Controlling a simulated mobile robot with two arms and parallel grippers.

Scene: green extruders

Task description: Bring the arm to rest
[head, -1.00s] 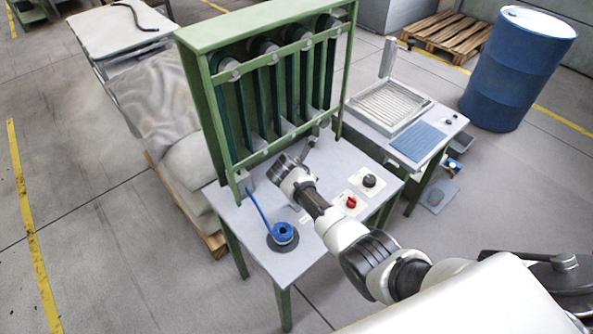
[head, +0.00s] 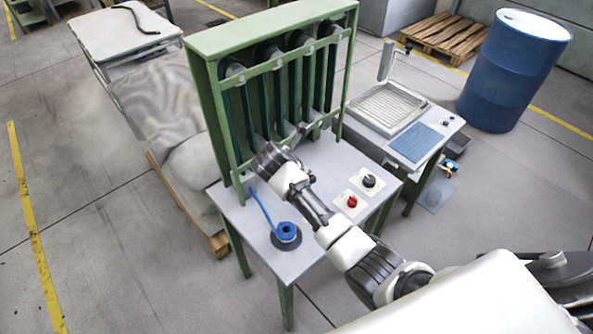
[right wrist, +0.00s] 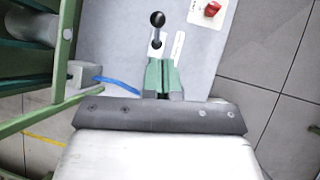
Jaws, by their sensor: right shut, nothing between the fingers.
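My right arm reaches in from the lower right of the head view. Its gripper (head: 274,160) is over the back left of the grey machine table (head: 322,160), close in front of the green extruder frame (head: 207,115). In the right wrist view the green fingers (right wrist: 162,77) are together with nothing between them. A lever with a black ball knob (right wrist: 157,19) stands beyond the fingertips, apart from them in the picture; the arm seems to hide it in the head view. My left gripper is not in view.
On the table are a blue ring-shaped part (head: 286,232) with a strip, a red knob (head: 352,201) and a black knob (head: 368,181). A second table with a tray (head: 388,108) and a blue drum (head: 515,70) stand at the right.

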